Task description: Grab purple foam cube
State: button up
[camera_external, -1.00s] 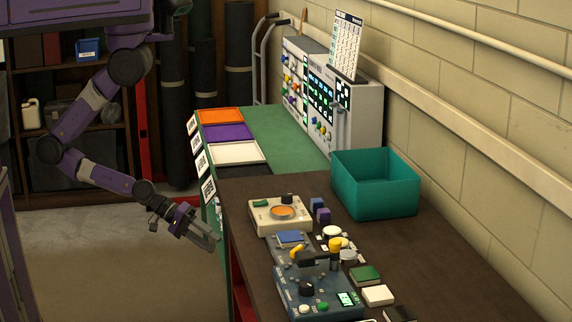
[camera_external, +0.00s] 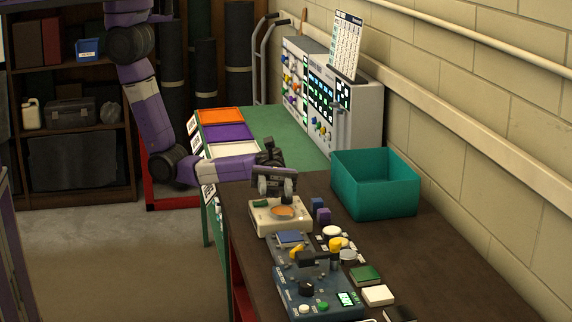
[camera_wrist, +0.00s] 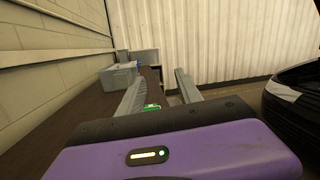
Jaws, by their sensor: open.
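The purple foam cube (camera_external: 323,217) is a small block on the dark brown bench, right of the cream device with the orange dial. A small blue block (camera_external: 317,204) sits just behind it. My gripper (camera_external: 276,188) is over the back of the cream device, left of the cube and apart from it. Its two fingers are spread with nothing seen between them. In the wrist view the fingers of my gripper (camera_wrist: 160,88) stand apart, with a small green patch (camera_wrist: 152,106) showing beyond. I cannot make out the purple cube in the wrist view.
The cream device (camera_external: 262,222) is just below my gripper. A teal bin (camera_external: 375,190) stands to the right of the cubes. A blue control box (camera_external: 318,290) and several small items crowd the front of the bench. Trays, including a white one (camera_external: 236,151), lie behind.

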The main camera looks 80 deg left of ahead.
jog(key=w+a+r+t+h, duration=0.1)
jog(key=w+a+r+t, duration=0.1)
jog(key=w+a+r, duration=0.5)
jog(key=w+a+r+t+h, duration=0.1)
jog(key=w+a+r+t, duration=0.2)
jog(key=w+r, duration=0.65)
jog(key=w+a+r+t, duration=0.1)
jog(key=w+a+r, duration=0.25)
jog(key=a, duration=0.25)
jog(key=w+a+r+t, duration=0.2)
jog(key=a+r, duration=0.2)
jog(key=a, duration=0.1)
jog(key=g+y+b, duration=0.5)
jog(key=y+b, duration=0.2)
jog(key=y, duration=0.1)
send_near(323, 209)
jog(key=x, duration=0.2)
jog(key=shift+w+d+f, duration=0.1)
jog(key=shift+d+f, duration=0.1)
jog(key=shift+d, duration=0.05)
jog(key=shift+d+f, duration=0.15)
jog(key=shift+f, duration=0.1)
jog(key=x, duration=0.3)
jog(key=p+x, duration=0.1)
jog(key=x, duration=0.3)
jog(key=shift+d+r, duration=0.15)
jog(key=shift+d, duration=0.1)
